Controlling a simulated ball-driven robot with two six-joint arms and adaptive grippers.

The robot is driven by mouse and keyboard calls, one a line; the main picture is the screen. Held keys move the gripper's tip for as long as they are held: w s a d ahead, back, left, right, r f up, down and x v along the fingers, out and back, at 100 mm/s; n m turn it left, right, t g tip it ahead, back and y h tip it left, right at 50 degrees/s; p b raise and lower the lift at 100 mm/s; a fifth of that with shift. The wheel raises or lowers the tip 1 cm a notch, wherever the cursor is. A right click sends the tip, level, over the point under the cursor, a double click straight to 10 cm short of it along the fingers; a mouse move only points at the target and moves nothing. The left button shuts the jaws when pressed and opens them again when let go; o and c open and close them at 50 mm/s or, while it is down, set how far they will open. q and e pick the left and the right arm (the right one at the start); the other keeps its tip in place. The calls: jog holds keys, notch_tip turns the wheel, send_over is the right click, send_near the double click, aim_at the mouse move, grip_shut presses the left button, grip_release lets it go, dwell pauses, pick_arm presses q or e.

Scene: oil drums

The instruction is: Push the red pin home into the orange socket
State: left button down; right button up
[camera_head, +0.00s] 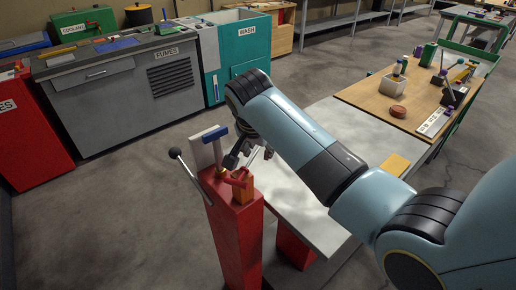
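An orange block (244,191), which looks like the socket, sits on top of a red post (237,240). A small red piece (233,178) shows at the block's upper left; it looks like the red pin. I cannot tell how deep it sits. My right gripper (249,160) hangs from the arm just above and behind the block, its dark fingers partly hidden by my arm. I cannot tell whether it touches the red piece or how far it is closed. My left gripper is out of view.
A lever with a black knob (175,153) and a blue handle (216,133) rise from the post's left side. A grey-white tabletop (307,215) lies behind my arm. A wooden bench (365,97) with small objects stands at right. Grey floor is open at left.

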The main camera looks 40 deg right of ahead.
grip_shut()
jog(key=shift+r, duration=0.1)
dwell(0.5)
jog(key=shift+r+p, duration=0.9)
jog(key=shift+p, duration=0.35)
notch_tip(320, 180, up, 5)
jog(key=p, duration=0.5)
jog(key=shift+r+p, duration=0.1)
jog(key=shift+p, duration=0.25)
jog(key=shift+r+p, duration=0.4)
jog(key=shift+r, duration=0.75)
